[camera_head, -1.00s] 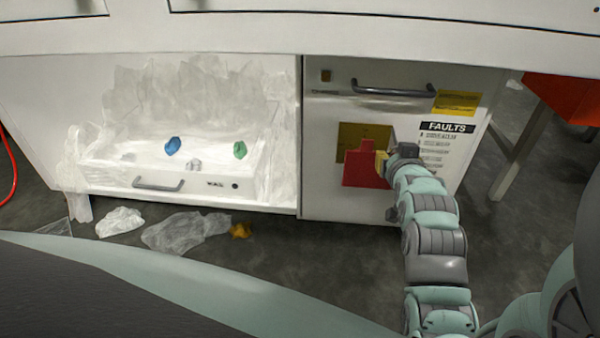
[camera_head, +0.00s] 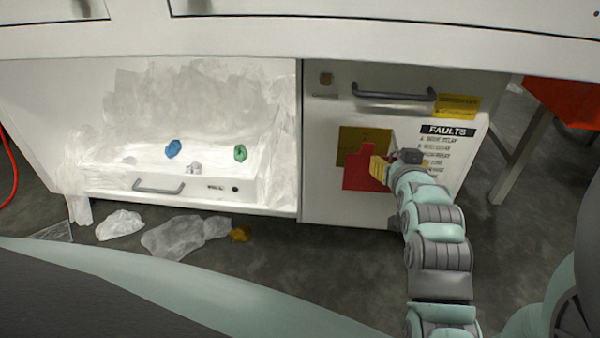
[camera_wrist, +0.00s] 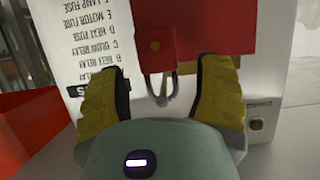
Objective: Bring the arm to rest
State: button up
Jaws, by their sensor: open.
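My gripper (camera_head: 383,170) is in front of the lower right cabinet door (camera_head: 330,195), beside a red panel (camera_head: 362,178) on it. In the wrist view my gripper (camera_wrist: 160,98) shows its two yellow fingers apart, with nothing held between them. The red panel (camera_wrist: 215,30) lies beyond the fingers, with a thin metal loop (camera_wrist: 158,88) hanging in front of the gap. Whether a finger touches the panel or loop cannot be told. My arm reaches up from the lower right of the head view.
A FAULTS label (camera_head: 447,130) and a dark handle (camera_head: 394,94) are on the door. Left is an open bay with crumpled film (camera_head: 190,95) and blue (camera_head: 173,148) and green (camera_head: 240,152) pieces. Clear wads (camera_head: 180,235) lie on the floor. A red object (camera_head: 565,100) stands right.

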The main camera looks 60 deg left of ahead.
jog(key=shift+v, duration=2.95)
